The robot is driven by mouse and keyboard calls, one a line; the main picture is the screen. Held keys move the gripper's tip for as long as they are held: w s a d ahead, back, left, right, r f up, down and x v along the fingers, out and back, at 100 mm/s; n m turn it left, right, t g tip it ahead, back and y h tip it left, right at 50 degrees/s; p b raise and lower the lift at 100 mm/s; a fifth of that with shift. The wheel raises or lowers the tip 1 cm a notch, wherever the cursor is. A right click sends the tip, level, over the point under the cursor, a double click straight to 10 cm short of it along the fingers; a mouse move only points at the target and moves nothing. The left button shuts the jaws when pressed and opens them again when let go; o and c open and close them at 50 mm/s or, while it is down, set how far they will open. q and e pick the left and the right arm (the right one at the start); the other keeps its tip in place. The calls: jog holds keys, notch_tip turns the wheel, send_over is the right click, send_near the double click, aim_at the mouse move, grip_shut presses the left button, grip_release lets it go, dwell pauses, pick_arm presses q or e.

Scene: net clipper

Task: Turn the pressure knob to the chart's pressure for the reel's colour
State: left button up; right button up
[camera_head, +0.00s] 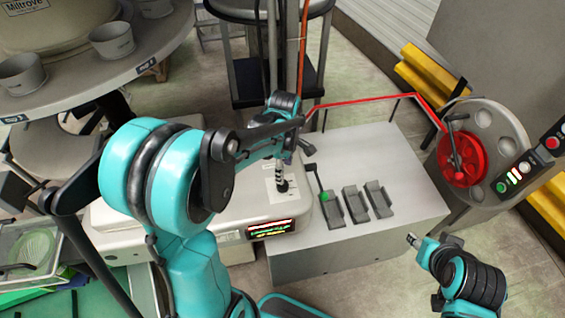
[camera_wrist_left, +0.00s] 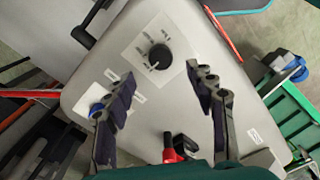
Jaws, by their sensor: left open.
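The black round pressure knob (camera_wrist_left: 160,57) sits on a white dial label (camera_wrist_left: 143,50) on a grey machine top. Its small print is unreadable. My left gripper (camera_wrist_left: 161,72) is open, its fingers on either side of the knob in the picture; I see no contact. In the head view my left arm reaches over the machine (camera_head: 235,219), and the knob (camera_head: 283,187) shows small below it. The red reel (camera_head: 462,160) is on a grey round-ended stand at the right. I cannot pick out a readable chart. My right gripper (camera_head: 413,240) is at lower right, its jaws unclear.
A lit display (camera_head: 270,228) is on the machine's front. Grey holders (camera_head: 355,204) and a green-tipped lever (camera_head: 324,196) are on the box top to the right. A red line (camera_head: 365,100) runs from the reel. A red-handled part (camera_wrist_left: 170,148) stands near the wrist.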

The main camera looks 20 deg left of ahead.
aim_at(283, 186)
pick_arm(q)
jog(key=shift+w+a+n, duration=0.2)
jog(key=shift+w+n, duration=0.05)
jog(key=shift+n, duration=0.25)
jog(key=shift+a+f, duration=0.1)
jog(key=shift+f, duration=0.15)
jog(key=f+b, duration=0.1)
jog(key=f, duration=0.5)
jog(key=shift+s+f, duration=0.3)
jog(key=shift+f, duration=0.35)
pick_arm(e)
jog(key=shift+s+a+f, duration=0.1)
jog(key=shift+f, duration=0.25)
pick_arm(q)
jog(key=c, duration=1.2)
